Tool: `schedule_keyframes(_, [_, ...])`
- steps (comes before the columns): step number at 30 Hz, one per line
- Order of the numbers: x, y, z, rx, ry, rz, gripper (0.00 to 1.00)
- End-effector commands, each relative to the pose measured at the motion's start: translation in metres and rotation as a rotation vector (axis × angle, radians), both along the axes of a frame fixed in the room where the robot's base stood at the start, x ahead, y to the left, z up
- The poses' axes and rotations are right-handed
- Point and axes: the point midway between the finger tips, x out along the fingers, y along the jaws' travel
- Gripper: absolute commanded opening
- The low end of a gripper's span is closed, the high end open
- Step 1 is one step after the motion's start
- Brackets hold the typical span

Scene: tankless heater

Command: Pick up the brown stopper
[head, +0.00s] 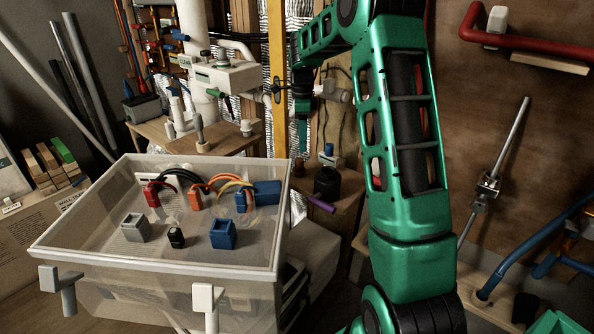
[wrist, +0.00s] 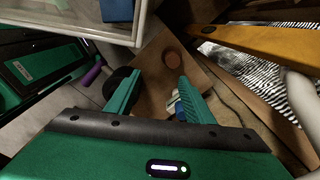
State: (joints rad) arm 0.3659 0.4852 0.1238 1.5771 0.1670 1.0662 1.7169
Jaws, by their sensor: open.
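The brown stopper (wrist: 172,59) shows in the wrist view as a small round brown piece on a wooden board (wrist: 152,103). It lies just beyond the fingertips, nearer the right finger. My gripper (wrist: 159,77) is open and empty, its two green fingers apart over the board. In the head view my gripper (head: 303,125) points down behind the clear bin, above the wooden ledge.
A clear bin (head: 155,274) with connectors stands close by on the left. A black cylinder (head: 327,181), a purple rod (head: 321,204) and a blue-topped fitting (head: 328,152) are near my gripper. A yellow upright (head: 276,70) and pipes stand behind.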

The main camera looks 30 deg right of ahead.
Motion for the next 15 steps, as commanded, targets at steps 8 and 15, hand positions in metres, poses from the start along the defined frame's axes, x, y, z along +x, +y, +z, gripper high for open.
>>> schedule_keyframes(8, [0.033,-0.002,-0.027,0.024,-0.009,-0.150,0.48])
schedule_keyframes(15, [0.033,-0.002,-0.061,0.024,-0.008,-0.156,0.48])
